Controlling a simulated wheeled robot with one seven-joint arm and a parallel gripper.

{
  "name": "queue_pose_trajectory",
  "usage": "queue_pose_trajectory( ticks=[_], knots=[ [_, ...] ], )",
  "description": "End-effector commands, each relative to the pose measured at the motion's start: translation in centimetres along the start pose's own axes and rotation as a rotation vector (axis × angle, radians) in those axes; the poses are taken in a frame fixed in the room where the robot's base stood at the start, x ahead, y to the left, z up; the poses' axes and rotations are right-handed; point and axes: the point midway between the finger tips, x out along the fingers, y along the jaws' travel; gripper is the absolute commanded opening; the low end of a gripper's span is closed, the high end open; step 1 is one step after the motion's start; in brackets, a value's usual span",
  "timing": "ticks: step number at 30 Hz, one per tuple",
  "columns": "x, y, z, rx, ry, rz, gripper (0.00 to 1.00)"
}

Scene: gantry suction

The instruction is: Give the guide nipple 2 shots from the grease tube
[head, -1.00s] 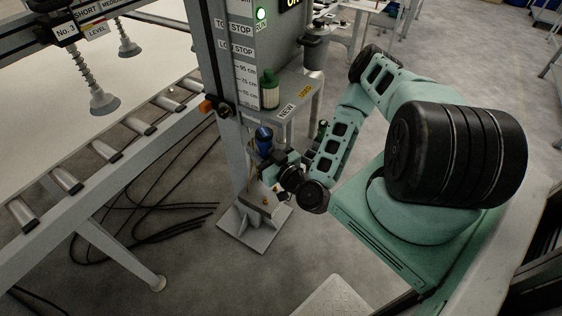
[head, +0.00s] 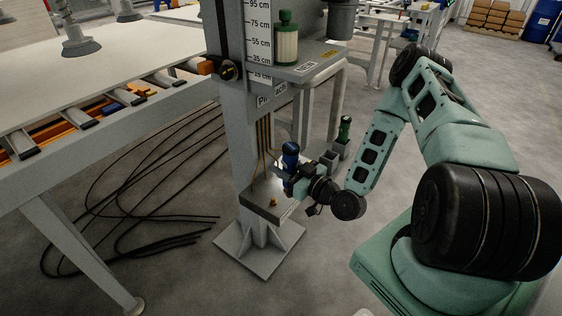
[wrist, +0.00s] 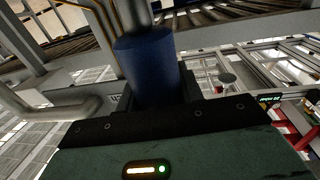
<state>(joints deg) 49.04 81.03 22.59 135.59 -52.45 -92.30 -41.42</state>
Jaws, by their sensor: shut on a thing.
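The blue grease tube (head: 290,155) stands roughly upright in my gripper (head: 289,184), beside the grey post. In the wrist view the blue tube (wrist: 147,68) is between the dark jaws, which are shut on it. A small brass fitting, apparently the guide nipple (head: 274,202), sits on the grey block (head: 258,208) low on the post. My gripper is just above and right of that fitting. The tube's lower end is hidden by the gripper, so I cannot tell whether it touches the nipple.
A green bottle (head: 345,128) stands in a grey holder behind my arm. The roller conveyor (head: 130,122) is at left. Black cables (head: 130,190) lie on the floor.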

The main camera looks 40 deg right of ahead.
Motion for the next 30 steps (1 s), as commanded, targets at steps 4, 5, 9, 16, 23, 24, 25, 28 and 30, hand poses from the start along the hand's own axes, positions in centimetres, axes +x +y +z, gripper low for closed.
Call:
queue_pose_trajectory(
  ticks=[4, 5, 9, 16, 23, 24, 25, 28, 30],
  knots=[
    [1.7, 1.8, 2.2, -0.016, 0.006, -0.112, 0.04],
    [2.0, 2.1, 2.3, -0.017, 0.005, -0.134, 0.04],
    [3.5, 3.4, 2.3, -0.016, 0.006, -0.226, 0.04],
    [5.2, 4.7, 1.3, -0.013, 0.005, -0.338, 0.04],
    [6.0, 5.0, -0.8, -0.006, 0.004, -0.384, 0.04],
    [6.0, 5.1, -1.1, -0.005, 0.004, -0.387, 0.04],
    [6.0, 5.1, -1.3, -0.003, 0.003, -0.389, 0.04],
    [6.1, 5.0, -1.9, 0.000, 0.002, -0.394, 0.04],
    [6.1, 5.0, -2.1, 0.002, 0.001, -0.395, 0.04]
  ],
)
